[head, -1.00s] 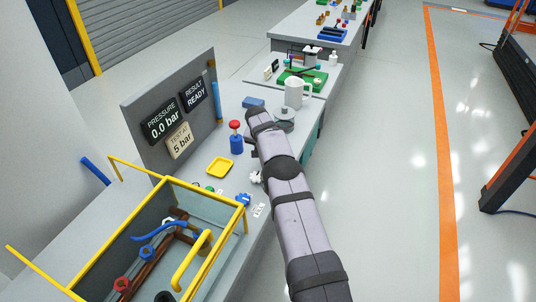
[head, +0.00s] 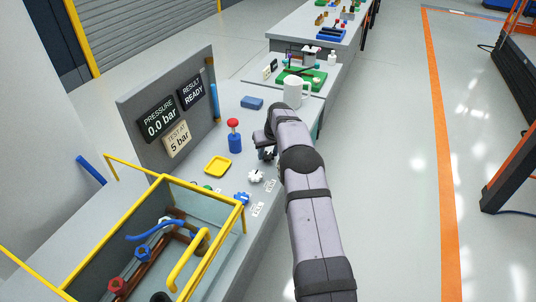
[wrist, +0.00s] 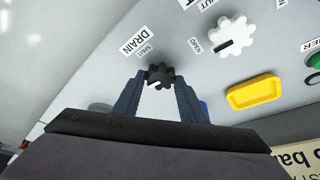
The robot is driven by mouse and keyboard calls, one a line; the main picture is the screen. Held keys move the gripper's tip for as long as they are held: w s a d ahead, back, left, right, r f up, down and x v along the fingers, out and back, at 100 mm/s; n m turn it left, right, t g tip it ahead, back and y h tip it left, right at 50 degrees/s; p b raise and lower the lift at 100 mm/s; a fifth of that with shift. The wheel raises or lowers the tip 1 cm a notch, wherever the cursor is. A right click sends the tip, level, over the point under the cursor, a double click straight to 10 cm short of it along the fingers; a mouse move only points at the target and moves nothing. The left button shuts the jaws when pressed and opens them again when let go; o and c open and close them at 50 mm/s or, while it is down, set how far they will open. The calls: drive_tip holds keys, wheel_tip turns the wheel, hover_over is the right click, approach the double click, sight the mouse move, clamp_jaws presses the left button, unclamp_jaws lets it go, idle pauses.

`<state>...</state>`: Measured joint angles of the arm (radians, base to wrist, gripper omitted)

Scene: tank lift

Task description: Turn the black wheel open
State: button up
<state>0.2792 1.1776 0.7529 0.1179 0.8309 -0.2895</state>
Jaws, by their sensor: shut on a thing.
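The black wheel (wrist: 161,75) is a small lobed knob on the grey panel, with a white pointer mark on its lower left part in the wrist view. My gripper (wrist: 160,80) is shut on the black wheel, one finger on each side. An OPEN label for this wheel does not show. In the head view my gripper (head: 266,153) is low over the bench's right side and the wheel is mostly hidden there.
A white wheel (wrist: 233,35) and a yellow tray (wrist: 254,92) are close by. A red-topped blue bottle (head: 235,138), a white mug (head: 293,93) and a blue block (head: 252,103) stand on the bench. A yellow-framed tank (head: 170,240) is at the front.

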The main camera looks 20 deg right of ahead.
drive_tip(key=shift+n, duration=0.4)
drive_tip(key=o, duration=1.1)
drive_tip(key=shift+c, duration=0.2)
drive_tip(key=shift+r, duration=0.2)
drive_tip(key=b+v, duration=0.2)
drive_tip(key=v, duration=0.5)
drive_tip(key=shift+d, duration=0.1)
